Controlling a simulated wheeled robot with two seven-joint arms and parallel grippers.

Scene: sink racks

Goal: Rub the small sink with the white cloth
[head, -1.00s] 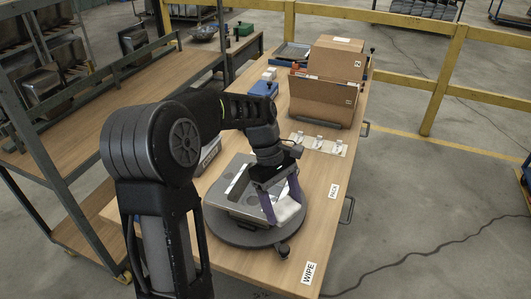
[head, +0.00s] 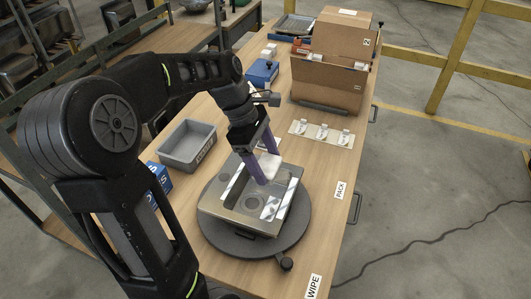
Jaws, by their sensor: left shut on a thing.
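The small steel sink (head: 276,221) lies on a round dark turntable (head: 222,238) on the wooden table. Bright strips and dull grey round patches show on its surface. My left gripper (head: 262,178) reaches in from the left with its purple fingers pointing down over the sink's far part. It is shut on the white cloth (head: 271,166), which shows between and beside the fingers. Whether the cloth touches the sink I cannot tell. My right gripper is not in view.
A grey bin (head: 187,145) and a blue box (head: 159,179) stand left of the turntable. A card with small white-tagged parts (head: 321,135) lies beyond it, before an open cardboard box (head: 328,84).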

